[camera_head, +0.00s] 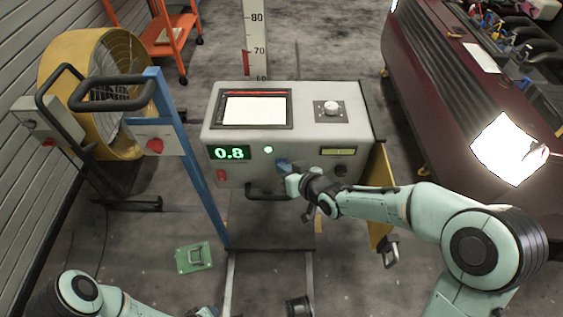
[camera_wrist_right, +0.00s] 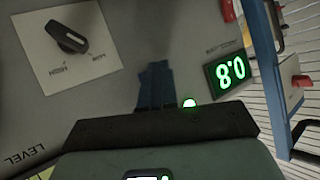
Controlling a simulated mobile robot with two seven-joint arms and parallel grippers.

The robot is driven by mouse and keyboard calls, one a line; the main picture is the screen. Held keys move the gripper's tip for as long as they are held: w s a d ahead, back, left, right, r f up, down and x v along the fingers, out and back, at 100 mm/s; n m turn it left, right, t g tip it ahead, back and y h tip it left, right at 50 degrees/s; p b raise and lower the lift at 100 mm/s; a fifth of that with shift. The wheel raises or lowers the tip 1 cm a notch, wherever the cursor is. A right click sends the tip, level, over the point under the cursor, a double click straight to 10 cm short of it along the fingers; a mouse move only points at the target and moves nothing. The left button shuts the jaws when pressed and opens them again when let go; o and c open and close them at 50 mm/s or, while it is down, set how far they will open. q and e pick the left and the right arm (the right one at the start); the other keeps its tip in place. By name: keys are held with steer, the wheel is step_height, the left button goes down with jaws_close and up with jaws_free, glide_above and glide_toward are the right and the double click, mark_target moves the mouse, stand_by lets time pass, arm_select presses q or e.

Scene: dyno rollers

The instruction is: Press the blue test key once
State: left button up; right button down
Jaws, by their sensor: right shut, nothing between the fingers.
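The test console's front panel (camera_head: 226,188) faces me, with a green 0.8 display and a lit green lamp (camera_head: 268,150).
The right wrist view shows a dark rotary knob (camera_wrist_right: 68,38) on a white plate and the display (camera_wrist_right: 228,72), upside down. A red switch (camera_head: 222,175) sits under the display. A blue post (camera_head: 185,160) stands left of the console.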

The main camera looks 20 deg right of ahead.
steer(key=shift+s+a, duration=0.2)
steer(key=shift+s, duration=0.55)
steer(key=shift+s+a+b, duration=0.2)
steer(key=shift+s+a, duration=0.05)
steer(key=shift+s, duration=0.55)
steer(key=shift+s+a+b, duration=0.15)
steer(key=shift+s+a, duration=0.05)
steer(key=shift+s, duration=0.65)
steer(key=shift+s+a+b, duration=0.2)
steer(key=shift+s+a, duration=0.05)
steer(key=shift+s, duration=0.55)
